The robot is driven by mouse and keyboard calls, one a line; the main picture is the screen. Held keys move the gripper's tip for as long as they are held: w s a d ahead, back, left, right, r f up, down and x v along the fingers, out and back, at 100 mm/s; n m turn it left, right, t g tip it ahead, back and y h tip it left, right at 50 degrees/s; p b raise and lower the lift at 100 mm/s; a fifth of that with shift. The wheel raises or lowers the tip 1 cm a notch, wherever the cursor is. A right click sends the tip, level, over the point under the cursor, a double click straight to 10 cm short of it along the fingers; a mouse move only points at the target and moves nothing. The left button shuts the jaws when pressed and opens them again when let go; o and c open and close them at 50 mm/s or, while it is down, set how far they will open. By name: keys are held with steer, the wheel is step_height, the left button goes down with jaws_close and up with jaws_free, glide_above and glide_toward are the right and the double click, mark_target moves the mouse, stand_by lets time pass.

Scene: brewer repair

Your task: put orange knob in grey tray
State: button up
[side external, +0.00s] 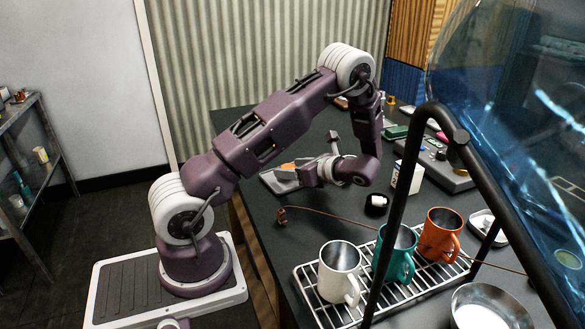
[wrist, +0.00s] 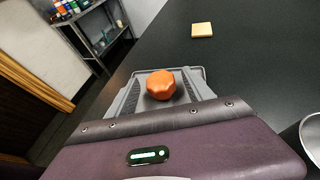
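The orange knob (wrist: 161,84) is a rounded, faceted piece in the middle of the wrist view. It lies within the outline of the grey tray (wrist: 203,72), whose far rim shows behind it. In the side view a bit of orange (side external: 288,166) shows above the tray (side external: 279,184), beside my gripper (side external: 306,175). In the wrist view my gripper's fingers (wrist: 160,91) stand apart on either side of the knob, with gaps showing. Whether the knob rests on the tray floor is hard to tell, as my gripper hides the near part.
A wooden-coloured block (wrist: 202,30) lies beyond the tray on the black table. White (side external: 338,272), teal (side external: 395,252) and orange (side external: 440,235) mugs stand on a wire rack (side external: 312,289). A dark frame and blue transparent shell rise at the right. A brown cable crosses the table.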

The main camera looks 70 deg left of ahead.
steer(key=shift+r, duration=0.1)
steer(key=v, duration=1.2)
steer(key=shift+s+d+r, duration=0.15)
steer(key=shift+d+r, duration=0.05)
steer(key=shift+r, duration=0.15)
steer(key=s+d+r+n+t+h, duration=0.5)
steer(key=s+d+r+n+h, duration=0.1)
steer(key=s+d, duration=0.3)
steer(key=s+d+r+n+t+h, duration=0.5)
steer(key=s+d, duration=0.4)
steer(key=d, duration=0.2)
step_height(320, 180, up, 3)
steer(key=shift+d+f+n+t+h, duration=0.1)
steer(key=shift+d+n+t+h, duration=0.3)
steer(key=shift+n+h, duration=0.55)
